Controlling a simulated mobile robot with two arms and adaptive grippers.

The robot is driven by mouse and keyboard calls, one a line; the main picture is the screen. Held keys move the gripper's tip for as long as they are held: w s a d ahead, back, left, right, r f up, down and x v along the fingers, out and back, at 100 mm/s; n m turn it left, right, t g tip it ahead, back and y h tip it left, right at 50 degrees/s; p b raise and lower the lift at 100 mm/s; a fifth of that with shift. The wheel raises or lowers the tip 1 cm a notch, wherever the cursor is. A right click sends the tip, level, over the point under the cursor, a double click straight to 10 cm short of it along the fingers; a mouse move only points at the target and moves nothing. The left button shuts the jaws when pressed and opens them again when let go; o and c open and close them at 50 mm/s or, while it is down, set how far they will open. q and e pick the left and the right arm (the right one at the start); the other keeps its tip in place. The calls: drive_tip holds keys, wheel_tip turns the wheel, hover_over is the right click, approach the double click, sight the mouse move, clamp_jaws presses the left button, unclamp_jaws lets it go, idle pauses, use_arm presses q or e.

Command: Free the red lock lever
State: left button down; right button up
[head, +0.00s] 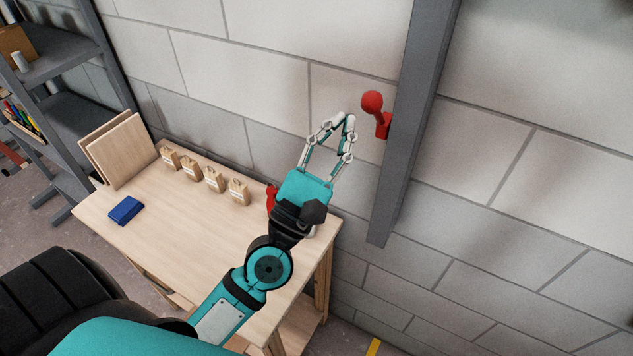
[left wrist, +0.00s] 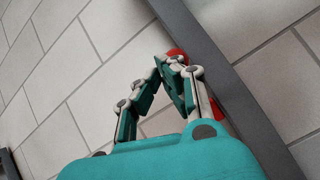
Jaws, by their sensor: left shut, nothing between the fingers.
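The red lock lever (head: 372,102) sticks out from the side of a dark grey upright post, with a round knob at its upper end and a red base below. My left gripper (head: 349,118) is shut and empty, its fingertips just left of and below the knob in the head view. My right gripper is not in view.
The grey post (head: 412,110) stands before a block wall. A shelf (head: 75,120) stands left.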

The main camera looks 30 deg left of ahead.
sight(378, 115)
use_arm(q)
drive_tip(key=v, duration=0.9)
drive_tip(key=d+f+g+y, duration=0.3)
drive_tip(key=d+f+y, duration=0.15)
drive_tip(key=y, duration=1.25)
drive_tip(key=w+d+x, duration=0.1)
drive_tip(key=d+x, duration=0.1)
drive_tip(key=x, duration=1)
drive_tip(key=shift+w+d+r, duration=0.2)
drive_tip(key=shift+w+r, duration=0.15)
drive_tip(key=shift+a, duration=0.1)
